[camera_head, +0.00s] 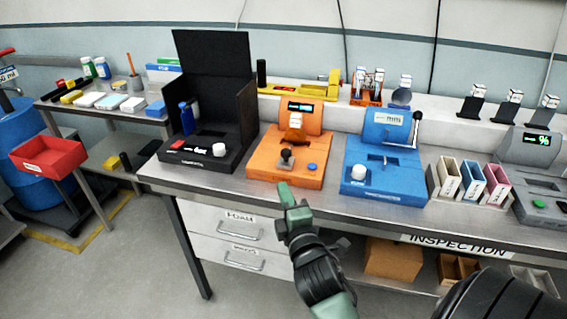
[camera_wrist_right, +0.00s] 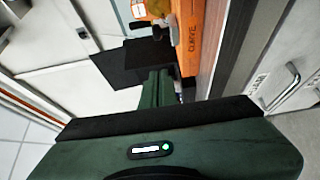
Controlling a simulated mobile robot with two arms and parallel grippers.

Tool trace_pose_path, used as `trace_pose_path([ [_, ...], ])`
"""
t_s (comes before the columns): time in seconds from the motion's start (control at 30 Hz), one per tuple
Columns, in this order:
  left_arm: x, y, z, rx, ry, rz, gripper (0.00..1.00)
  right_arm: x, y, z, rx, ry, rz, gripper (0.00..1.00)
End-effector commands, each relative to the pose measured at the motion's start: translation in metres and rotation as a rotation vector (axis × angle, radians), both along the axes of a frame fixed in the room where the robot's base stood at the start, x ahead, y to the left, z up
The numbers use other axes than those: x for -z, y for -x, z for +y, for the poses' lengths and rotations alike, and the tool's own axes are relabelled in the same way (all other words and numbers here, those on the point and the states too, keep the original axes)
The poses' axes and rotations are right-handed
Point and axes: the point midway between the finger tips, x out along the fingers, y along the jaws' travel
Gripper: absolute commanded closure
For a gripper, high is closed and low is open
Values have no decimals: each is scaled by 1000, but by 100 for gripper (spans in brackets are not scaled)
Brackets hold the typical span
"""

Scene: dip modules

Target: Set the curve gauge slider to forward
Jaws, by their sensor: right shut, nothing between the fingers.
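The curve gauge is the orange console (camera_head: 262,160) on the bench, with a small lit display and a blue button (camera_head: 312,166). A dark knob (camera_head: 286,156) stands on its deck, apparently the slider; its exact setting is too small to read. A white-topped part (camera_head: 295,120) sits behind the knob. My right gripper (camera_head: 287,193) is shut and empty, at the console's front edge and short of the knob. My left gripper is not in view.
A black open-lidded station (camera_head: 218,165) stands left of the gauge, and a blue console (camera_head: 385,185) stands right of it. Coloured bins (camera_head: 472,183) and a grey console (camera_head: 535,150) are further right. Drawers (camera_head: 240,228) lie below the bench edge.

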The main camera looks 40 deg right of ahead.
Motion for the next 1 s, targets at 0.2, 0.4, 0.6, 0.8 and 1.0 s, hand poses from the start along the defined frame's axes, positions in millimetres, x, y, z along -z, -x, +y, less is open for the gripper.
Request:
trace_pose_path([
  [0.2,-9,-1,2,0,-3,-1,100,-4,-45,-16,0,0,-3,100],
  [0.4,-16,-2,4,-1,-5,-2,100,-3,-80,-33,1,1,0,100],
  [0.6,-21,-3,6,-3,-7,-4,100,-1,-90,-56,0,0,1,100],
  [0.8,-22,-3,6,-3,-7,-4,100,-1,-93,-63,-1,-2,-2,100],
  [1.0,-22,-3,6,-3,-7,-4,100,0,-93,-63,-1,-2,-1,100],
])
